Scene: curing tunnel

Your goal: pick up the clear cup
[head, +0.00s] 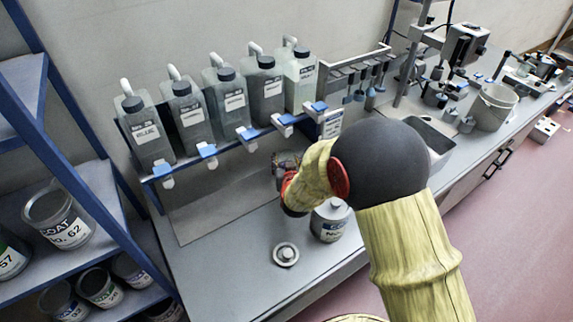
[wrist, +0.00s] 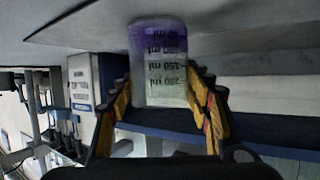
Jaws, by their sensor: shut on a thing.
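The clear cup (wrist: 160,62) is between the two yellow-and-black fingers of my gripper (wrist: 162,82) in the wrist view. It has dark millilitre marks and a purple tint at its base end. The view is upside down, so the marks read inverted. My gripper is shut on the cup's sides. The base end shows against the grey bench top, and I cannot tell whether it touches. In the head view my yellow-sleeved arm reaches over the bench, and its wrist hides most of the gripper and the cup.
Several labelled bottles (head: 234,101) stand on a rack with blue-tipped taps above the bench (head: 215,285). A blue shelf with coat cans (head: 58,218) is at left; a sink (head: 432,139) is at right.

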